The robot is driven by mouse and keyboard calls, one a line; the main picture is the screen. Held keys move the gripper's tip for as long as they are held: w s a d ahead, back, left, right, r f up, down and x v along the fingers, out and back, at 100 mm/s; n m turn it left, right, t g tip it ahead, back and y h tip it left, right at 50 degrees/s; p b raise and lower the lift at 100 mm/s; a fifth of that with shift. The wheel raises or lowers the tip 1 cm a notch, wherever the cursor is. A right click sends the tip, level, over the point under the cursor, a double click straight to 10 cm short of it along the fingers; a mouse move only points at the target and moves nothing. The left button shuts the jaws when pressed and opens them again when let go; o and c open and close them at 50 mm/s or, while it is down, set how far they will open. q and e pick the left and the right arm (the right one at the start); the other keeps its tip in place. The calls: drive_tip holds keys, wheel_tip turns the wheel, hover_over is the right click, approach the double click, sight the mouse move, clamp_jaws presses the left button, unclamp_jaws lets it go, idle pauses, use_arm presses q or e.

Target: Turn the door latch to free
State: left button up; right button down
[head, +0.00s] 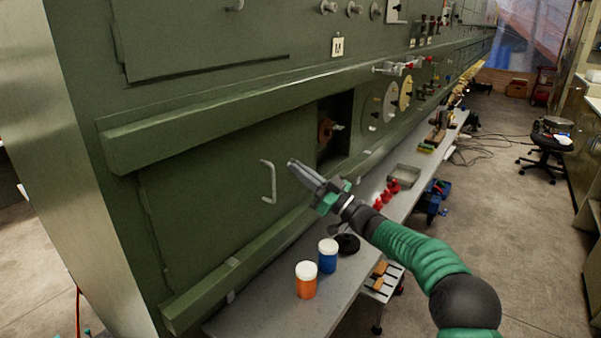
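A green door panel (210,205) fills the lower left of the fuselage side and carries a pale C-shaped handle (270,183). To the right of the handle, a dark recess (341,112) holds a brown-orange turning piece with a light tip (326,130), which looks like the latch. How far it is turned cannot be told. My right gripper (294,166) is just right of the handle and below the recess, apart from the latch. Its fingers lie close together, pointing up and left, with nothing visible between them. My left gripper is not in view.
A grey bench (265,318) runs under the panel with an orange jar (306,280), a blue jar (328,257), red pieces (386,195) and a metal tray (404,176). Green rails (230,118) stick out above the door. The floor to the right is open near a stool (547,142).

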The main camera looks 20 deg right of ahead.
drive_tip(key=shift+f, duration=0.35)
drive_tip(key=c, duration=1.9)
unclamp_jaws()
drive_tip(key=shift+c, duration=0.2)
drive_tip(key=o, duration=0.3)
drive_tip(key=shift+w, duration=0.2)
drive_tip(key=shift+s+d+r, duration=0.1)
drive_tip(key=shift+s+r, duration=0.05)
drive_tip(key=shift+r, duration=0.05)
drive_tip(key=b+v, duration=0.2)
drive_tip(key=v, duration=1.4)
drive_tip(key=shift+s+d+f, duration=0.2)
drive_tip(key=shift+d, duration=0.1)
